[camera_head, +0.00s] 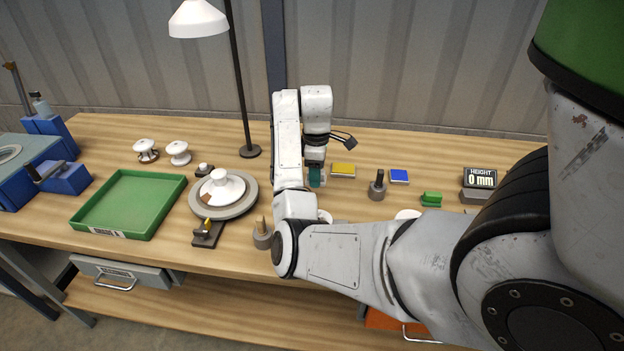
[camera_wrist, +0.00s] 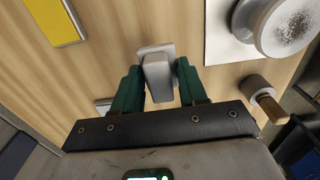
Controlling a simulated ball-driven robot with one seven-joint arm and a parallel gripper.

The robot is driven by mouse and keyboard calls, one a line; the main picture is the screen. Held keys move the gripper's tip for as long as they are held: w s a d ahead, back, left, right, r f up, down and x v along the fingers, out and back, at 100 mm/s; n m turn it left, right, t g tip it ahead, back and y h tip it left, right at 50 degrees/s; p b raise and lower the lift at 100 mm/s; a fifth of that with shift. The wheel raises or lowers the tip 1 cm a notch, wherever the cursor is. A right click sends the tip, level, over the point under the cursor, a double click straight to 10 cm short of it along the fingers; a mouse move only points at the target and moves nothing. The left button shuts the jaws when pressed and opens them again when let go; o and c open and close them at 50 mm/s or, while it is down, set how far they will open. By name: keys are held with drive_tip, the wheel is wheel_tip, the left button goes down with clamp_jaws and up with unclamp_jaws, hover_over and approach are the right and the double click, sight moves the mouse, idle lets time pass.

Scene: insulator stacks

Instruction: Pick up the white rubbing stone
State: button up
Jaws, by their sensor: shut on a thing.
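The white rubbing stone (camera_wrist: 157,78) is a pale grey-white block, seen in the wrist view between the two green fingers of my gripper (camera_wrist: 160,84). My gripper is shut on it, with a finger on each side. In the head view, my gripper (camera_head: 316,176) points down at the table behind my forearm, and the stone cannot be made out there. Whether the stone touches the table is unclear.
A yellow block (camera_head: 343,170) lies close to my gripper, with a blue block (camera_head: 399,176) and a dark-topped holder (camera_head: 377,186) further right. A round grey turntable (camera_head: 240,207) with a white insulator and a green tray (camera_head: 130,203) stand left. A lamp (camera_head: 240,90) rises behind.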

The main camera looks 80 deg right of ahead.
drive_tip(key=a+r+p, duration=0.1)
drive_tip(key=s+a+r+p, duration=0.1)
drive_tip(key=r+p, duration=0.1)
drive_tip(key=shift+r, duration=0.1)
drive_tip(key=s+a+r+p, duration=0.1)
drive_tip(key=s+a+r, duration=0.1)
drive_tip(key=s+a, duration=0.3)
drive_tip(key=shift+a+r+p, duration=0.35)
drive_tip(key=shift+a+r, duration=0.05)
drive_tip(key=shift+a, duration=0.5)
drive_tip(key=shift+s, duration=0.1)
drive_tip(key=o, duration=0.5)
drive_tip(key=c, duration=0.3)
